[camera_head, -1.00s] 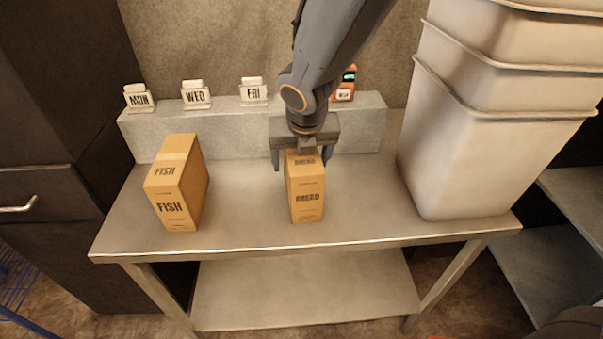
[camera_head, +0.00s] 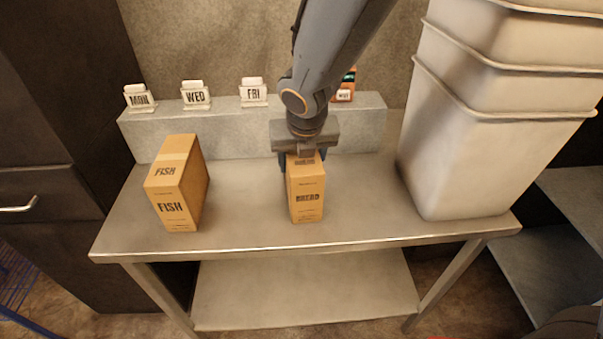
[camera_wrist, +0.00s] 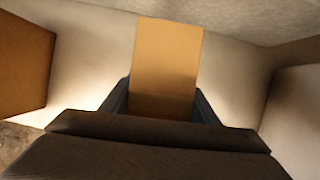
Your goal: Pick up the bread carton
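The bread carton (camera_head: 307,200) is a tan box marked BREAD, standing upright in the middle of the steel table. My gripper (camera_head: 304,164) is over its top from above, with a finger on each side of the upper part. The fingers lie close against the carton's sides and look shut on it. In the wrist view the carton (camera_wrist: 167,58) runs between the two dark fingers, with its edges next to them. The carton still appears to stand on the table. The inner finger faces are hidden.
A fish carton (camera_head: 177,187) stands to the left on the table (camera_head: 245,226). Stacked white bins (camera_head: 465,145) stand at the right. A grey ledge (camera_head: 225,127) behind carries day cards, MON, WED and FRI, and a small orange device (camera_head: 345,86).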

